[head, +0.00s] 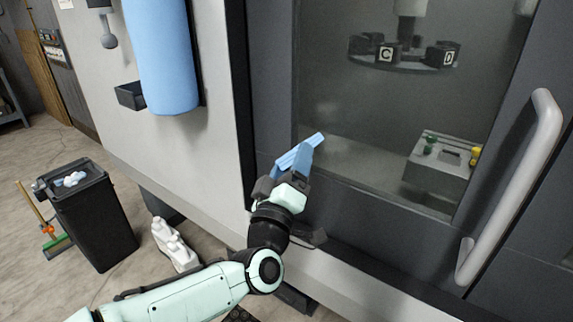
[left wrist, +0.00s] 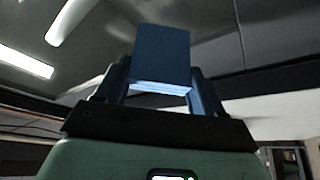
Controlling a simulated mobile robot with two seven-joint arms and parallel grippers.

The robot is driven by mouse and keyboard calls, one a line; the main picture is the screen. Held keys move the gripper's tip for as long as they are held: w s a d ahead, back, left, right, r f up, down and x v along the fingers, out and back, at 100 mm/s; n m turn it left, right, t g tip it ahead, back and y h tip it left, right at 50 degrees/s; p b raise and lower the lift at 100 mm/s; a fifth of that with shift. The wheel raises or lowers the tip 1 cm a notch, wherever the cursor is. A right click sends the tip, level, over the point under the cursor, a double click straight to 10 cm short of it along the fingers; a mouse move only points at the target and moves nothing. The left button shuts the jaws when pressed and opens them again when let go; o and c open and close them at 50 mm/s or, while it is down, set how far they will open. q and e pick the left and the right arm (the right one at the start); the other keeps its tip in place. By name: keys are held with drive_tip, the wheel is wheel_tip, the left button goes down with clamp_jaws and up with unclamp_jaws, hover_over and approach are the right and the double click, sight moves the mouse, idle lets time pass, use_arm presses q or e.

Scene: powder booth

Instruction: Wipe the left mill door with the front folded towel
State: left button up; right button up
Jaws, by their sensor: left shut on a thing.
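My left gripper (head: 291,177) is shut on a blue folded towel (head: 302,151), held at the lower left of the mill door's window (head: 380,125). In the left wrist view the towel (left wrist: 161,58) stands up between the two fingers of the gripper (left wrist: 160,92), its folded layers showing at the near edge. The towel is close to the door; I cannot tell whether it touches. The door has a dark frame and a long pale handle (head: 515,185) at the right. My right gripper is not in view.
A black bin (head: 105,222) with white and blue cloths on top stands on the floor at left. A blue cylinder (head: 163,55) and a small dark tray (head: 130,96) are on the machine's side panel. Behind the glass are lettered black blocks (head: 387,54) and a grey block (head: 437,165).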

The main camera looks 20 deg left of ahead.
use_arm(q)
drive_tip(key=shift+w+d, duration=0.2)
drive_tip(key=shift+w, duration=0.3)
drive_tip(key=shift+w+d, duration=0.15)
drive_tip(key=shift+w, duration=0.3)
idle(0.6)
drive_tip(key=shift+d, duration=0.1)
drive_tip(key=s+d+r+p, duration=0.2)
drive_tip(key=s+d, duration=0.1)
drive_tip(key=d, duration=0.4)
drive_tip(key=shift+w+a+f+b, duration=0.15)
drive_tip(key=shift+w+a+b, duration=0.4)
drive_tip(key=shift+a, duration=0.7)
drive_tip(key=shift+w+a+f+b, duration=0.1)
drive_tip(key=shift+w+a+b, duration=0.4)
drive_tip(key=shift+a, duration=0.7)
drive_tip(key=shift+w+a+f+b, duration=0.15)
drive_tip(key=shift+w+a+b, duration=0.4)
drive_tip(key=shift+a, duration=0.7)
drive_tip(key=shift+s+r+p, duration=0.1)
drive_tip(key=shift+r+p, duration=0.4)
drive_tip(key=shift+r, duration=0.3)
drive_tip(key=shift+s+d+f+p, duration=0.1)
drive_tip(key=shift+s+d+p, duration=0.15)
drive_tip(key=shift+d, duration=0.8)
drive_tip(key=shift+s+d+p, duration=0.15)
drive_tip(key=shift+s+d, duration=0.2)
drive_tip(key=shift+d, duration=0.65)
